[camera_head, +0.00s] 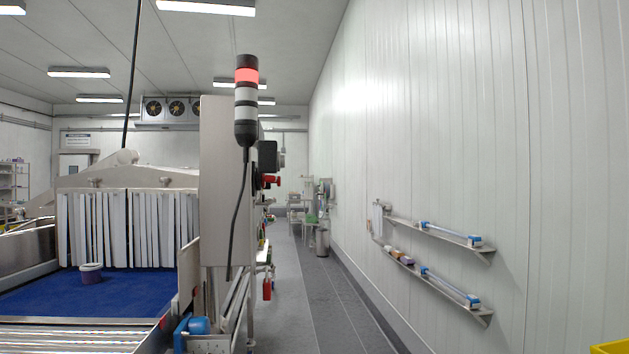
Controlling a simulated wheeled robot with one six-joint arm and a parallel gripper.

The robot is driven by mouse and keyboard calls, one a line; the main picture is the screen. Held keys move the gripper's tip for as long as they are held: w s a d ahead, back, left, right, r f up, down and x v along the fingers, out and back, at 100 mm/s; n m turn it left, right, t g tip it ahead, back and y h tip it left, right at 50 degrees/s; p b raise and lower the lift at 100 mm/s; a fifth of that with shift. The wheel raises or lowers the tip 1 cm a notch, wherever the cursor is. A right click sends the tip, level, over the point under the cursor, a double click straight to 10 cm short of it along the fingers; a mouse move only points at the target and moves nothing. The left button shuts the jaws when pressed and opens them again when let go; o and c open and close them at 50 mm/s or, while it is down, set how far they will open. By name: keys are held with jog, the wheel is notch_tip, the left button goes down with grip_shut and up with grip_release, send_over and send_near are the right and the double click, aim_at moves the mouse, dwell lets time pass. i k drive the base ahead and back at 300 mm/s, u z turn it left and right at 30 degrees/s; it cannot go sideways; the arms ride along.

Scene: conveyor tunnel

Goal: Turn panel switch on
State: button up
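A tall steel cabinet (216,165) stands at the conveyor's right end. A red handle-like part (269,181) sticks out from its right side, below a dark box (268,155). I see that side nearly edge-on, so I cannot tell whether the red part is the panel switch or how it is set. A signal tower (246,110) stands in front of the cabinet with its red top section lit. My gripper is not in view.
A blue conveyor belt (125,292) carrying a small tub (91,273) leads under white strip curtains (130,228) at left. A grey floor aisle (315,300) lies clear between the conveyor and wall shelves (440,232). A bin (322,241) stands farther back.

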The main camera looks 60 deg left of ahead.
aim_at(265, 178)
jog(key=u, duration=0.2)
jog(key=i, duration=1.15)
jog(key=u, duration=0.95)
jog(key=i, duration=0.75)
jog(key=u, duration=1.4)
jog(key=i, duration=0.6)
jog(key=u, duration=0.5)
